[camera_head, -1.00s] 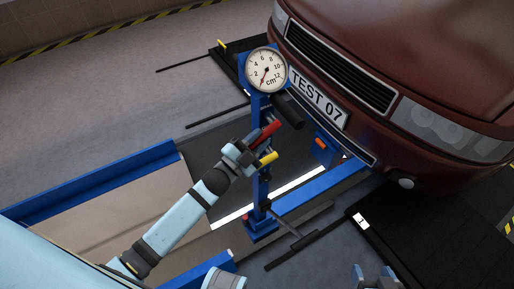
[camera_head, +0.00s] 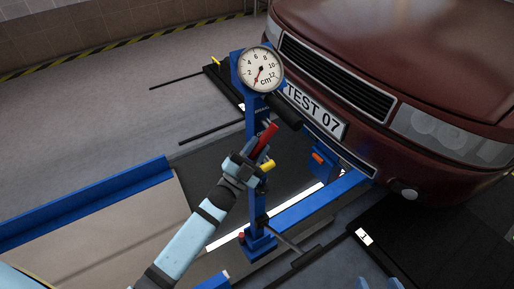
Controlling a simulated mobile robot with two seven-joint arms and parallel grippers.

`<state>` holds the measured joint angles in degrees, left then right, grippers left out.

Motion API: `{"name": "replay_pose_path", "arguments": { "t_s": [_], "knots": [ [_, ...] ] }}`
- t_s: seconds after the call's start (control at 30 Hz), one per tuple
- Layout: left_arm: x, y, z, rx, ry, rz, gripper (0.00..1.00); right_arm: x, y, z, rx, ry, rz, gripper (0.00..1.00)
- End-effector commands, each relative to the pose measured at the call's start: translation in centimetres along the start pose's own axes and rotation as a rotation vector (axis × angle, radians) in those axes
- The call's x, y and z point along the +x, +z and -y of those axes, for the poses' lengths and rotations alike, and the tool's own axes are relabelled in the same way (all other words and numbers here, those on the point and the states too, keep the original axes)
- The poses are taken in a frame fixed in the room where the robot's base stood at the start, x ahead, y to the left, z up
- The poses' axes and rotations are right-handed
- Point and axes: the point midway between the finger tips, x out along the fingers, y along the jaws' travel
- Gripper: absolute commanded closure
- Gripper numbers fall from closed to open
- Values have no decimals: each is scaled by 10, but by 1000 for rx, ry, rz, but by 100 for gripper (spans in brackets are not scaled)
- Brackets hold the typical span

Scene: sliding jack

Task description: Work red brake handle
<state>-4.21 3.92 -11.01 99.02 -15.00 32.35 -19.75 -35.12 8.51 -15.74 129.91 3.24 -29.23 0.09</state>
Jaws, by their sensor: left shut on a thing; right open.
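The red brake handle (camera_head: 264,139) sticks out from the blue jack post (camera_head: 257,190), below the dial. My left gripper (camera_head: 252,158) is shut at the lower end of the red handle, and the handle's upper part shows beyond the fingers. A yellow handle (camera_head: 267,165) is just below and to the right of my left gripper. My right gripper (camera_head: 378,285) shows only as fingertips at the bottom edge, apart, empty and away from the jack.
A round cm dial (camera_head: 263,69) tops the post, with a black cylindrical grip (camera_head: 284,111) below it. The red car (camera_head: 400,70) with its TEST 07 plate stands close behind. Blue rails (camera_head: 90,205) edge the pit. Open floor lies at upper left.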

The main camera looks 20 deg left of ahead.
Motion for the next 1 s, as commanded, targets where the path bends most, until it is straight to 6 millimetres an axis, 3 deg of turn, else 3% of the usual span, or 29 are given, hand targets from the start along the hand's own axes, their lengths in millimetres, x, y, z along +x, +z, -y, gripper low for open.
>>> {"name": "replay_pose_path", "arguments": {
  "t_s": [0.03, 0.07, 0.17, 0.57, 1.0],
  "knots": [
    [0, 0, 0, -1, 0, 1, 100, 0, 0, 0, -1, 0, 0, 32],
    [0, 0, 0, -1, 0, 1, 73, 0, 0, 0, -2, 0, 0, 32],
    [0, 0, 0, -1, 0, 1, 50, 0, 0, -1, -2, 0, 1, 32],
    [-9, 0, 0, 0, 1, 1, 50, 1, 0, -1, 2, 3, 0, 32],
    [-101, 0, 0, -2, 2, 4, 50, 0, -1, -2, 3, 11, 12, 32]
  ]
}}
